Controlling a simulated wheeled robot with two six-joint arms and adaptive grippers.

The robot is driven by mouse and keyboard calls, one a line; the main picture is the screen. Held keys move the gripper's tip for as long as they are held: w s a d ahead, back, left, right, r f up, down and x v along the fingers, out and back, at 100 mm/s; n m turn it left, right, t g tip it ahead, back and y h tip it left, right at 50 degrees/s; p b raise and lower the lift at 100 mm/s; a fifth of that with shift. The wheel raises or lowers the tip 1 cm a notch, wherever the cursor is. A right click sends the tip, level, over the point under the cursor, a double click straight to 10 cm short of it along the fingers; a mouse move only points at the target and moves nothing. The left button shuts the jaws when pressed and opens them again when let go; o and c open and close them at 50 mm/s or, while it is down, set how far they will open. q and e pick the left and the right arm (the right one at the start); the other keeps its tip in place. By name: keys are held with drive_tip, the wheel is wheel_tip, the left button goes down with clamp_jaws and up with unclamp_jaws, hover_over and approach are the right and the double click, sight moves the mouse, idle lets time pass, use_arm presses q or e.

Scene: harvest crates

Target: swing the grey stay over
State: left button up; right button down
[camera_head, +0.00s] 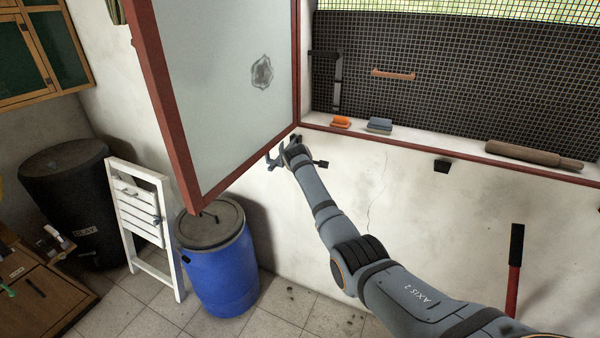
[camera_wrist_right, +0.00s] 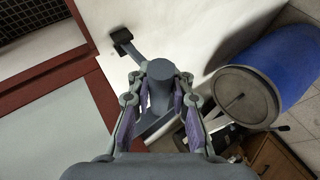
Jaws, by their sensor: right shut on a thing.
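The grey stay (camera_wrist_right: 136,54) runs out from a black wall bracket (camera_wrist_right: 122,37) in the wrist view, with a thick round grey knob (camera_wrist_right: 162,72) at its outer part. My right gripper (camera_wrist_right: 160,84) is shut on this knob, its purple pads on either side of it. In the head view my right gripper (camera_head: 277,156) is against the white wall, just below the lower corner of the open window sash; the stay is mostly hidden there. The red-framed sash (camera_head: 179,155) with its pale pane stands swung out on the left. My left gripper is not in view.
A blue barrel (camera_head: 222,275) with a grey lid stands below the sash, beside a white folding stool (camera_head: 127,205). The sill holds an orange brush (camera_head: 341,122), a blue-grey one (camera_head: 379,125) and a rolling pin (camera_head: 534,156). A black block (camera_head: 441,166) sits on the wall.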

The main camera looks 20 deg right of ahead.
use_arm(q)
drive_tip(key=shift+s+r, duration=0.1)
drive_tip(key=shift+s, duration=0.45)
use_arm(e)
drive_tip(key=shift+w+r, duration=0.2)
drive_tip(key=shift+r, duration=0.7)
drive_tip(key=c, duration=1.6)
unclamp_jaws()
drive_tip(key=shift+r, duration=0.1)
drive_tip(key=o, duration=0.4)
drive_tip(key=shift+s+a+r, duration=0.2)
drive_tip(key=shift+s+r, duration=0.05)
drive_tip(key=shift+s, duration=0.05)
drive_tip(key=shift+w+d+f, duration=0.1)
drive_tip(key=shift+d+f, duration=0.1)
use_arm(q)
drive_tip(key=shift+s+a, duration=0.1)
use_arm(e)
drive_tip(key=v, duration=1.2)
drive_tip(key=shift+a, duration=0.1)
drive_tip(key=shift+f, duration=0.1)
